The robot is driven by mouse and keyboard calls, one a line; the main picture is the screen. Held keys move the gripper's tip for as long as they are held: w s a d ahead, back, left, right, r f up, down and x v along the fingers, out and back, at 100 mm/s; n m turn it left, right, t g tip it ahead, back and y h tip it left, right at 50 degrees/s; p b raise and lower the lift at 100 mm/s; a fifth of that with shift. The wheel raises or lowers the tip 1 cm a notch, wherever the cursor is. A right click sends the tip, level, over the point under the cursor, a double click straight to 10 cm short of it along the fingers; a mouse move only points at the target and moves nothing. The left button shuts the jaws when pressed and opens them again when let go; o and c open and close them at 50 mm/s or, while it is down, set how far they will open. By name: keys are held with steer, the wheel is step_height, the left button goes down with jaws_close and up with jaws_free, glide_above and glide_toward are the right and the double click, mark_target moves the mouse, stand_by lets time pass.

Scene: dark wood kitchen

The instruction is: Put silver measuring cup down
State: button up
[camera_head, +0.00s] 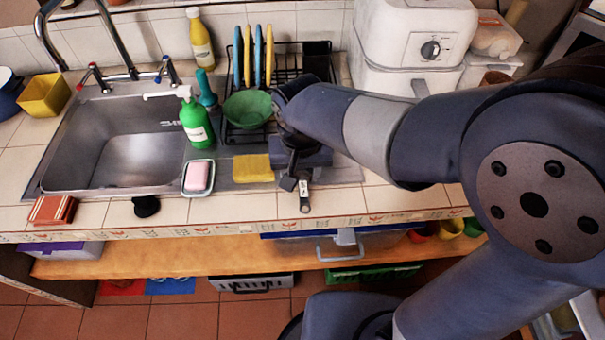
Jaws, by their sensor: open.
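My gripper (296,182) points down over the counter, just right of the yellow sponge, with its fingers apart. A small narrow grey piece with a pale label and a dark rounded end (304,197) shows at the fingers, near the counter's front edge. It may be the silver measuring cup or its handle, but it is too small to be sure. My arm and gripper body hide much of this spot. I cannot tell whether the piece touches the fingers or rests on the tiles.
A yellow sponge (253,168), a pink soap in a dish (198,178) and a green bottle (196,122) stand close on the left. A dish rack (283,62) with a green bowl (247,109) is behind. The steel sink (125,160) lies left.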

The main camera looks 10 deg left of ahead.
mark_target(303, 184)
steer(key=shift+w+d+f, duration=0.1)
steer(key=shift+w+f, duration=0.05)
steer(key=shift+f, duration=1.3)
steer(key=shift+w+d+f, duration=0.1)
steer(key=shift+w+f, duration=0.05)
steer(key=shift+f, duration=1.3)
steer(key=shift+c, duration=0.5)
jaws_close()
